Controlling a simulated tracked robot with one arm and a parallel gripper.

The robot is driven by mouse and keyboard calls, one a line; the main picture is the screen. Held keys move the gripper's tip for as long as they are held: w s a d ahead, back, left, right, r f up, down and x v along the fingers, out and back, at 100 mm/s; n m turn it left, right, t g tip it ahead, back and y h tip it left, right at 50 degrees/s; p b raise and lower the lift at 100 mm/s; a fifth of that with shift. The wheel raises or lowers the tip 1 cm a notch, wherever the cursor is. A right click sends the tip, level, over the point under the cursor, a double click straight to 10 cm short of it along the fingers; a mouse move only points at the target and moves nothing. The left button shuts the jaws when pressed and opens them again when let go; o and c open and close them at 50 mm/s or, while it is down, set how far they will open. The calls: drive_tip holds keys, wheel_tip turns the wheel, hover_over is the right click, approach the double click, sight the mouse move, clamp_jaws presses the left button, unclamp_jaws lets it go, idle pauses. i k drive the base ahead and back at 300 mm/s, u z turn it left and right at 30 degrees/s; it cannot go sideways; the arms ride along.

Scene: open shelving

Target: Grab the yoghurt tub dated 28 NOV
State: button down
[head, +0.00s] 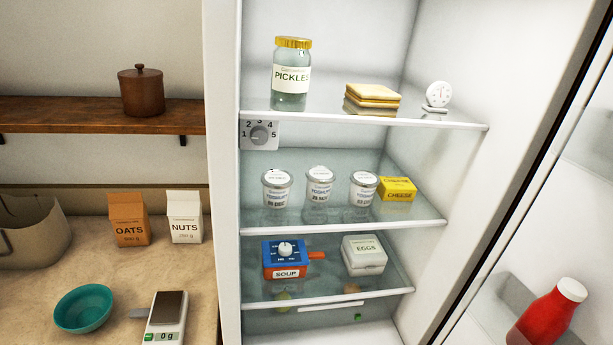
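Three white yoghurt tubs stand side by side on the middle glass shelf (400,225) of the open fridge. They are the left tub (277,188), the middle tub (319,186) and the right tub (362,189). The middle tub's label reads yoghurt. My gripper is not in view.
A yellow cheese box (397,189) stands close right of the right tub. The open fridge door (530,215) bounds the right side.

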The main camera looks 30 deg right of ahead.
sight(320, 179)
drive_tip(key=u, duration=0.9)
drive_tip(key=k, duration=0.45)
drive_tip(key=z, duration=1.55)
drive_tip(key=i, duration=1)
drive_tip(key=u, duration=0.05)
